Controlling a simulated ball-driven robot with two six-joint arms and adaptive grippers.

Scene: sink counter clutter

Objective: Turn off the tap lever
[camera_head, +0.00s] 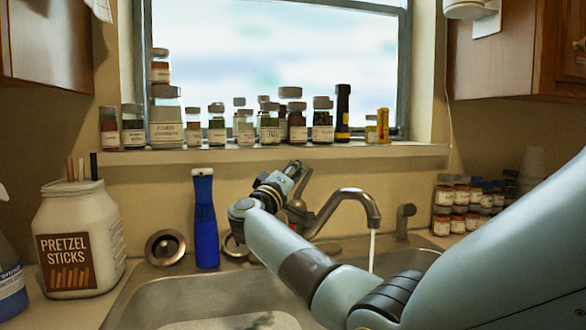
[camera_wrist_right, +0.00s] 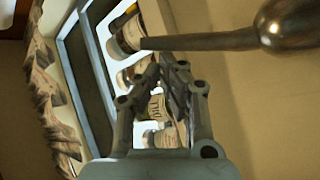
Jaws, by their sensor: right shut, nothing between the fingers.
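The tap (camera_head: 345,205) stands behind the sink, and a thin stream of water (camera_head: 372,250) runs from its spout. The tap lever (camera_head: 303,182) rises from the tap body, partly hidden by my right gripper. In the right wrist view a metal rod that looks like the lever (camera_wrist_right: 205,42) crosses above the fingertips and joins a rounded body at the right. My right gripper (camera_head: 294,167) is shut and empty, close beside the lever; it also shows in the right wrist view (camera_wrist_right: 164,62). I cannot tell whether it touches the lever. My left gripper is out of view.
The sink (camera_head: 215,295) lies in front, partly behind my right arm. A blue bottle (camera_head: 205,225) stands left of the tap, and a pretzel jar (camera_head: 80,240) at far left. Spice jars (camera_head: 322,120) line the windowsill above, with more jars (camera_head: 460,205) at right.

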